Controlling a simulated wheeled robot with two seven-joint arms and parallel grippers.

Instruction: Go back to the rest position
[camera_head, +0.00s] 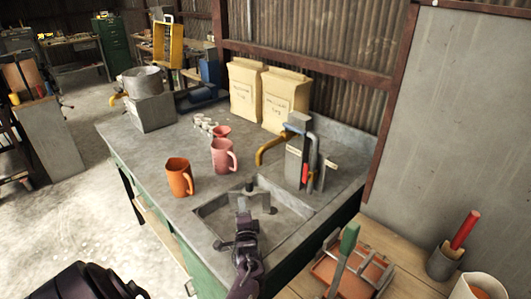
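An orange mug (179,178) and a pink mug (222,156) stand left of the sink. A yellow-spouted tap (272,149) is behind it, near two paper bags (264,95). A wooden table (405,258) with a red tray (372,280) is at right. Open floor lies left.

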